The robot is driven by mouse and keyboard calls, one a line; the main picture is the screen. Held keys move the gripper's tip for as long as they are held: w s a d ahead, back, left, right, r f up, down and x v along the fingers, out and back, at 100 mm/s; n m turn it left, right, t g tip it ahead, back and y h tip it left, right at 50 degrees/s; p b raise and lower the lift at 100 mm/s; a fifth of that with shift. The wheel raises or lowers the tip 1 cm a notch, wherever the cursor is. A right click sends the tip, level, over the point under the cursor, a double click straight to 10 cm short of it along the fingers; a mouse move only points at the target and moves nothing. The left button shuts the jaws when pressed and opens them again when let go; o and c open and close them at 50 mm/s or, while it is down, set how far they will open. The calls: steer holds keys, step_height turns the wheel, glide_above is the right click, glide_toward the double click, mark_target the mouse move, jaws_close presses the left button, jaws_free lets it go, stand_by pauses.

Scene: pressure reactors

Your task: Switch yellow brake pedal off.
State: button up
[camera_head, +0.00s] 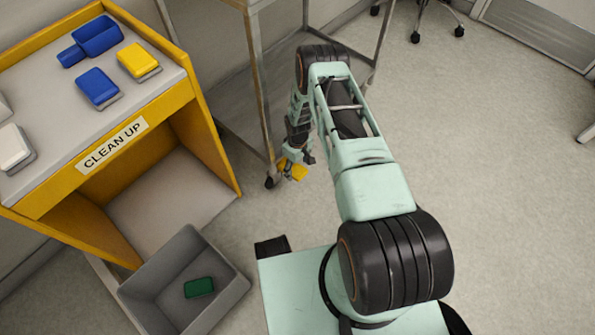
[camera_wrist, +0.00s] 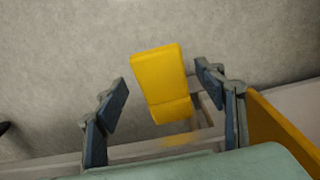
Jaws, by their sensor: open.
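The yellow brake pedal (camera_wrist: 160,76) is in the middle of the wrist view, between the two fingers of my gripper (camera_wrist: 163,84). The fingers stand wide apart on either side, and a gap shows between each finger and the pedal. In the head view the yellow pedal (camera_head: 298,172) shows at the foot of the metal frame, by its caster, with my gripper (camera_head: 297,163) right above it and hiding part of it. Whether the pedal is tilted up or down I cannot tell.
A yellow cabinet (camera_head: 217,160) marked "CLEAN UP" stands on the left with blue, yellow and white pieces on top. A grey bin (camera_head: 235,287) holding a green piece (camera_head: 199,287) is in front of it. The metal frame (camera_head: 262,95) stands close to my arm.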

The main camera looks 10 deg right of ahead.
steer(key=shift+f, duration=0.9)
steer(key=shift+c, duration=0.2)
steer(key=c, duration=1.7)
steer(key=shift+o, duration=0.2)
steer(key=shift+a+b, duration=0.1)
steer(key=shift+b, duration=0.85)
steer(key=shift+w+r, duration=0.1)
steer(key=shift+r+g, duration=0.15)
steer(key=shift+g, duration=0.15)
steer(key=o, duration=1.7)
